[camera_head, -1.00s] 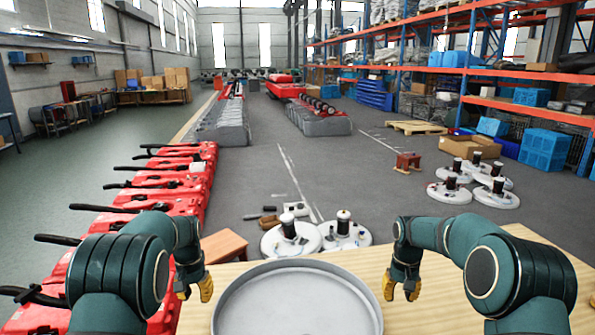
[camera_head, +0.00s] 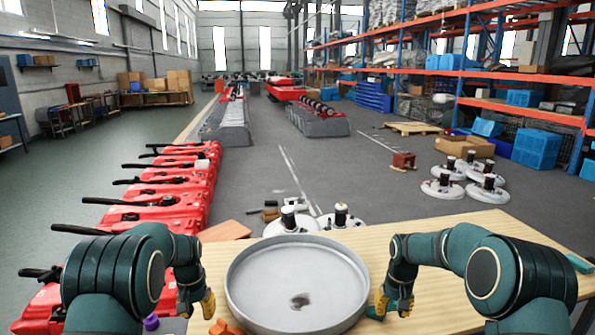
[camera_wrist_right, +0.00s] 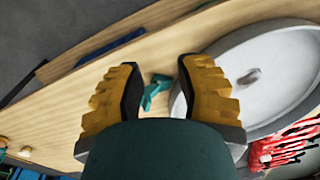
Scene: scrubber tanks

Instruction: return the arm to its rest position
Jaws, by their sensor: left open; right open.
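My left gripper (camera_head: 197,306) hangs open and empty at the left side of the large round grey basin on the wooden table. My right gripper (camera_head: 394,305) hangs open and empty at the basin's right side. In the right wrist view its yellow fingers (camera_wrist_right: 163,95) are spread wide apart. A small teal object (camera_wrist_right: 155,91) lies on the table in the gap between them, with nothing gripped.
The basin (camera_head: 247,312) holds a small dark grey thing (camera_head: 299,301). An orange piece (camera_head: 226,328) and a purple one (camera_head: 151,322) lie near the left front. Red scrubber tanks (camera_head: 178,198) line the left floor. Bare tabletop (camera_head: 470,230) shows at the right.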

